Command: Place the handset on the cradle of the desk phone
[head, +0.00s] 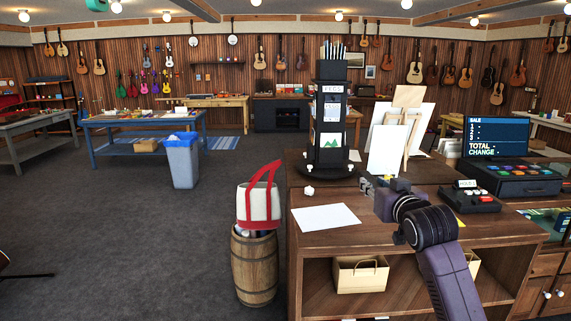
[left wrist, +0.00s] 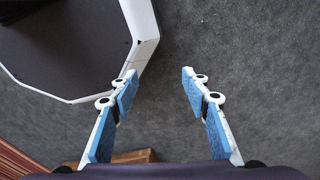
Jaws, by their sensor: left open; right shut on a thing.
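The desk phone (head: 472,200) is a black, low unit on the right part of the wooden counter, with a small label standing at its back. My right gripper (head: 368,184) is over the counter, to the left of the phone and apart from it. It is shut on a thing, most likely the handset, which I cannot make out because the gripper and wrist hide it. My left gripper (left wrist: 158,78) is open and empty, with blue finger pads, above the grey carpet. It does not show in the head view.
The counter (head: 345,238) also bears a dark display tower (head: 329,120), a white paper sheet (head: 325,217), easels with white boards (head: 388,149) and a cash register (head: 511,178). A barrel (head: 255,268) with a red-and-white bag (head: 258,202) stands left of it. Carpet farther left is open.

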